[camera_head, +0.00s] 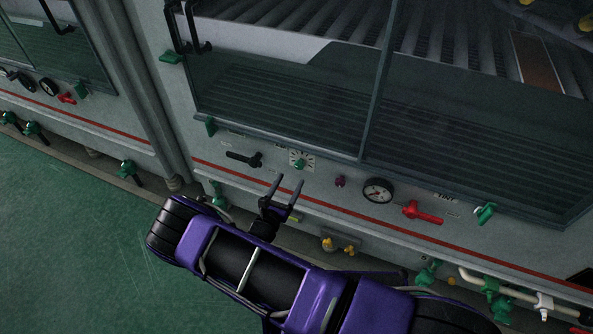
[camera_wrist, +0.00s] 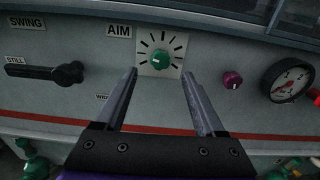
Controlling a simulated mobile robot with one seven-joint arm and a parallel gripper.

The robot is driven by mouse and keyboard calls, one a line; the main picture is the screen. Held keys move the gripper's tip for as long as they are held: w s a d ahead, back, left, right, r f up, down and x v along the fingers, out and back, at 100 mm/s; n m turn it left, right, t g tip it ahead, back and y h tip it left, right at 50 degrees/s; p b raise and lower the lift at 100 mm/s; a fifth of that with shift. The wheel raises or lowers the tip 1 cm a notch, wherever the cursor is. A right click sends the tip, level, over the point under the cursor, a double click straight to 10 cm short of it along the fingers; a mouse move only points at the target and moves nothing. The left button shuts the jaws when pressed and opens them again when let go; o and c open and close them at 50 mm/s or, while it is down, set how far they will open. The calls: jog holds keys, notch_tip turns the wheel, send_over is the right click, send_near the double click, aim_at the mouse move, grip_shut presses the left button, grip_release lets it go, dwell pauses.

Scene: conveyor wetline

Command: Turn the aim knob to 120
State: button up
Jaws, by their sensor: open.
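The aim knob (camera_wrist: 161,59) is a round green knob with a white pointer mark, set on a white dial plate (camera_wrist: 145,42) with black tick marks. An AIM label (camera_wrist: 119,31) is at its upper left. No numbers are legible on the dial. In the head view the knob (camera_head: 299,163) is on the grey machine front below the window. My gripper (camera_wrist: 165,75) is open and empty, its two fingers pointing toward the panel on either side below the knob. It also shows in the head view (camera_head: 287,183), in front of and just below the dial, apparently not touching the knob.
Left of the dial is a black lever (camera_wrist: 45,72) by SWING and STILL labels. To the right are a small maroon knob (camera_wrist: 232,80), a round gauge (camera_wrist: 287,79) and a red handle (camera_head: 423,213). Yellow fittings (camera_head: 338,246) and green valves (camera_head: 427,270) sit lower down.

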aim_at(298, 167)
jog(key=x, duration=0.6)
jog(key=shift+w+b, duration=0.1)
jog(key=shift+b, duration=0.2)
jog(key=shift+c, duration=0.4)
grip_shut()
